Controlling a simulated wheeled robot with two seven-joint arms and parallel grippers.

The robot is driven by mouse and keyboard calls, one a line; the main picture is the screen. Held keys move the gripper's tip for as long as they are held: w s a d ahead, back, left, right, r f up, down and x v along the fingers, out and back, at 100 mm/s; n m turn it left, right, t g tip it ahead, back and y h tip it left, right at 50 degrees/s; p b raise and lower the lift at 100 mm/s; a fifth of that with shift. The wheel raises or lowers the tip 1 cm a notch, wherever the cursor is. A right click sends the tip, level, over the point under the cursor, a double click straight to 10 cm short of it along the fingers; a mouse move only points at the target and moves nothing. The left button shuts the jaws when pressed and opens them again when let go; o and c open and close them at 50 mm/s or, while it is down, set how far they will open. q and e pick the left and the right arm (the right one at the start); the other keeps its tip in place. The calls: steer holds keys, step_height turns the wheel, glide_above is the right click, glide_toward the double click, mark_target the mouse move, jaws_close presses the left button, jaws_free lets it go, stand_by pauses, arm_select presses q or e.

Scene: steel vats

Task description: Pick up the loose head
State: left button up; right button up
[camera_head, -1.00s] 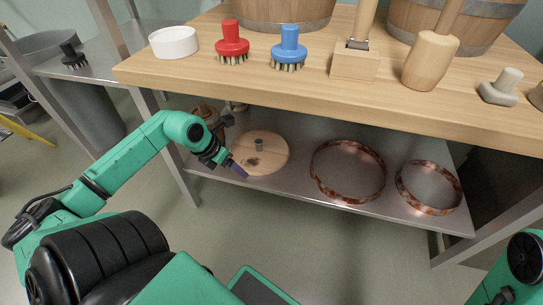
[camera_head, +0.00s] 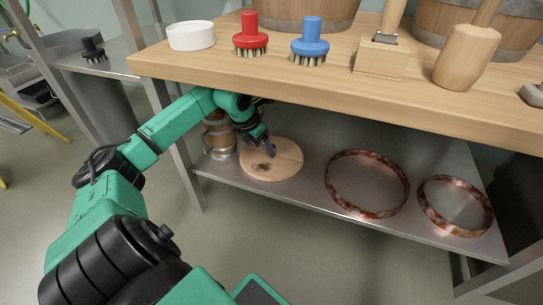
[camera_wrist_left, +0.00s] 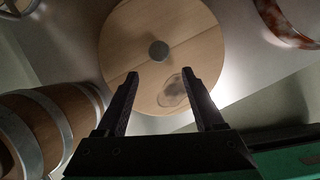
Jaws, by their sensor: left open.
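The loose head is a round, pale wooden disc (camera_head: 287,168) lying flat on the steel lower shelf under the wooden table. It also shows in the left wrist view (camera_wrist_left: 190,30), with a grey knob (camera_wrist_left: 159,51) at its middle and a dark knot near one edge. My left gripper (camera_head: 268,146) reaches under the tabletop and is over the disc. In the left wrist view the left gripper (camera_wrist_left: 162,80) is open and empty, its fingers pointing toward the knob, which lies just beyond and between the tips. My right gripper is out of view.
Two copper-coloured hoops (camera_head: 328,182) (camera_head: 421,202) lie on the shelf right of the disc. A small wooden cask (camera_head: 219,140) stands left of it. The tabletop (camera_head: 240,75) overhangs the arm and carries a red brush (camera_head: 250,38), a blue brush (camera_head: 310,45) and a mallet (camera_head: 466,57).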

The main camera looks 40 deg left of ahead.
mark_target(288, 160)
arm_select(q)
steer(key=shift+w+d+b, duration=0.15)
steer(key=shift+w+b, duration=0.2)
steer(key=shift+w, duration=0.9)
steer(key=b+x, duration=0.1)
steer(key=x, duration=0.2)
steer(key=shift+b, duration=0.3)
steer(key=shift+w+f, duration=0.1)
steer(key=shift+w, duration=0.05)
steer(key=c, duration=1)
jaws_close()
